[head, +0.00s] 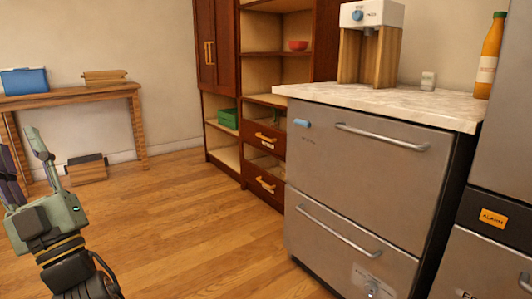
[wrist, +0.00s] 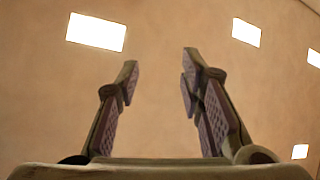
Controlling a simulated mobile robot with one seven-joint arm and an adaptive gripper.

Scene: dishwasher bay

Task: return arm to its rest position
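My gripper (head: 22,155) is at the lower left of the head view, raised with its fingers pointing up, apart from all furniture. In the wrist view its two fingers (wrist: 158,85) stand well apart with nothing between them. Behind them the wrist view shows only a plain tan surface with several bright white rectangles, which looks like a ceiling with lights. The gripper holds nothing.
A dishwasher (head: 345,190) with two closed drawers stands at the right under a pale counter (head: 400,102). A brown cabinet (head: 216,50) stands at the back middle. A wooden table (head: 70,98) is at the back left. The wooden floor (head: 180,230) between is clear.

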